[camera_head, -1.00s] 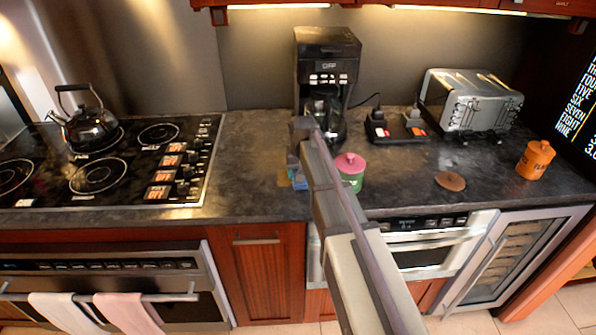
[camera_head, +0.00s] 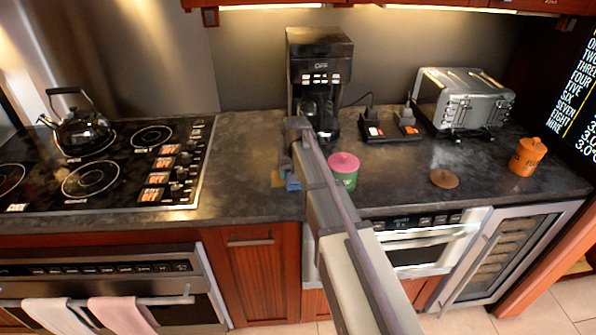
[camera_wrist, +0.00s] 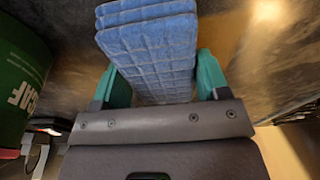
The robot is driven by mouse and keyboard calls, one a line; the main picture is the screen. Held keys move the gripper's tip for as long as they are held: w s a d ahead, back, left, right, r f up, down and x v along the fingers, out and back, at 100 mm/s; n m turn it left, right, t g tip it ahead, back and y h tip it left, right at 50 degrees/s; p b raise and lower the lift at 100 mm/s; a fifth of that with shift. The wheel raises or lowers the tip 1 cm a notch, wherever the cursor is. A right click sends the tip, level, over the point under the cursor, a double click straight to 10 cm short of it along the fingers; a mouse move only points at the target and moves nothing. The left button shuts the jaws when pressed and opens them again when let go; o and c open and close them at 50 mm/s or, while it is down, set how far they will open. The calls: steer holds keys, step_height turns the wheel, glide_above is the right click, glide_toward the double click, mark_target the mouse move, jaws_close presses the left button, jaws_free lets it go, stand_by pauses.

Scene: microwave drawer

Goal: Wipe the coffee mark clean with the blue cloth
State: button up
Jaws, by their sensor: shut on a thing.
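The blue cloth (camera_wrist: 150,45) is a thick, folded, quilted pad in the wrist view. My gripper (camera_wrist: 157,82) is shut on it, with a teal finger on each side. In the head view a bit of the blue cloth (camera_head: 292,184) shows low at the counter, left of the green canister; my arm hides most of the gripper there. A flat, round brown patch (camera_head: 444,178), which looks like the coffee mark, lies on the dark counter right of the canister, apart from the cloth.
The green canister (camera_head: 343,172) with a pink lid stands close to my gripper and also shows in the wrist view (camera_wrist: 20,80). A coffee maker (camera_head: 320,80) stands behind, a toaster (camera_head: 465,100) back right, an orange jar (camera_head: 527,156) far right. A small tan patch (camera_head: 278,178) lies beside the cloth.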

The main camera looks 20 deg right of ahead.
mark_target(270, 178)
steer(key=shift+w+a, duration=0.3)
steer(key=shift+a, duration=0.95)
steer(key=shift+w+a, duration=0.3)
steer(key=shift+a, duration=0.95)
steer(key=shift+w+a, duration=0.3)
steer(key=shift+a, duration=0.95)
steer(key=shift+w+a, duration=0.15)
steer(key=shift+w, duration=0.05)
steer(key=shift+s+d, duration=0.3)
steer(key=shift+d, duration=0.65)
steer(key=shift+s+d, duration=0.25)
steer(key=shift+d, duration=0.75)
steer(key=shift+s+d, duration=0.3)
steer(key=shift+d, duration=0.65)
steer(key=shift+s+d, duration=0.15)
steer(key=shift+d, duration=1)
steer(key=shift+s+d, duration=0.3)
steer(key=shift+d, duration=0.65)
steer(key=shift+w+a, duration=0.4)
steer(key=shift+a, duration=1.25)
steer(key=shift+w+a, duration=0.35)
steer(key=shift+a, duration=1.25)
steer(key=shift+w+a, duration=0.4)
steer(key=shift+a, duration=1.25)
steer(key=shift+s+d, duration=0.3)
steer(key=shift+d, duration=1)
steer(key=shift+s+d, duration=0.35)
steer(key=shift+d, duration=0.9)
steer(key=shift+s+d, duration=0.3)
steer(key=shift+d, duration=1)
